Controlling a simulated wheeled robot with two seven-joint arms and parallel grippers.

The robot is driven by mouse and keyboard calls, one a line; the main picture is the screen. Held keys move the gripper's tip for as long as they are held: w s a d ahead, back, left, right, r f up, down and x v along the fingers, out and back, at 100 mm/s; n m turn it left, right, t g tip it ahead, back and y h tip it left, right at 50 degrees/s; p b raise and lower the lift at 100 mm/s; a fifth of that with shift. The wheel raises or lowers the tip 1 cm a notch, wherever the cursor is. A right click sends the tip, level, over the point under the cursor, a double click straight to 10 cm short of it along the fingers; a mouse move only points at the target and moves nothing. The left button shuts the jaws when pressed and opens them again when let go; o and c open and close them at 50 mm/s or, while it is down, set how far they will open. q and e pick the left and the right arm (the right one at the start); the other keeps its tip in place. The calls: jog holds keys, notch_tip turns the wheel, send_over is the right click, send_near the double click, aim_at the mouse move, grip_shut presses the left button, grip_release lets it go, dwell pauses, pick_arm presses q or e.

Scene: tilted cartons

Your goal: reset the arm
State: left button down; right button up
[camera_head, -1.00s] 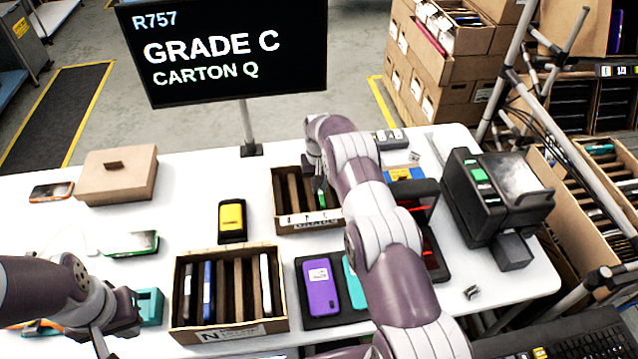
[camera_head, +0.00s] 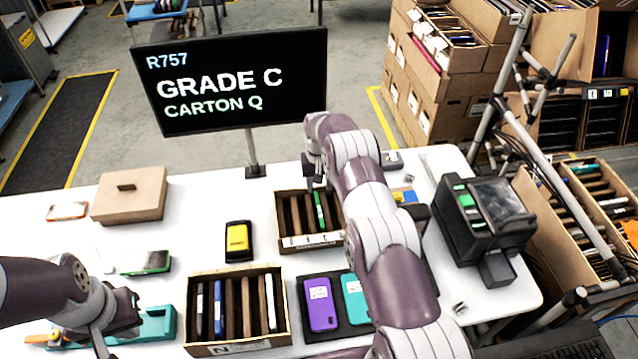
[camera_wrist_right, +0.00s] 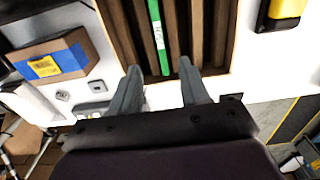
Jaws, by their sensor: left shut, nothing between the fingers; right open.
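My right arm reaches over the table to the far carton (camera_head: 312,242), a brown box with upright dividers. A green device (camera_head: 319,212) stands in one of its slots. My right gripper (camera_head: 316,184) is at the carton's back edge. In the right wrist view its two fingers (camera_wrist_right: 157,88) are spread, with the green device (camera_wrist_right: 158,35) beyond the gap and nothing held. My left gripper (camera_head: 102,345) is at the lower left, shut and empty, beside a teal tray (camera_head: 157,325); its tips are hard to see.
A near carton (camera_head: 238,348) holds several upright devices. Purple (camera_head: 320,305) and teal (camera_head: 355,298) phones lie beside it. A yellow-faced device (camera_head: 237,240), a closed brown box (camera_head: 130,195) and a sign screen (camera_head: 232,85) stand beyond. A black machine (camera_head: 483,215) is at the right.

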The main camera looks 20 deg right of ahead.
pick_arm(q)
jog(key=shift+r, duration=0.75)
pick_arm(e)
jog(key=shift+r, duration=0.7)
pick_arm(q)
jog(key=shift+w, duration=0.1)
notch_tip(320, 180, down, 16)
jog(key=b, duration=1.5)
jog(key=shift+b, duration=0.4)
pick_arm(e)
jog(key=s+a+r+n, duration=0.1)
jog(key=s+a, duration=0.2)
jog(key=s, duration=0.7)
jog(key=s+a+r+n+t, duration=0.1)
jog(key=s+a, duration=0.3)
jog(key=s, duration=0.7)
jog(key=s+a+r+n, duration=0.1)
jog(key=s+a, duration=0.3)
jog(key=s, duration=0.6)
jog(key=shift+s+r, duration=0.25)
jog(key=shift+r, duration=0.05)
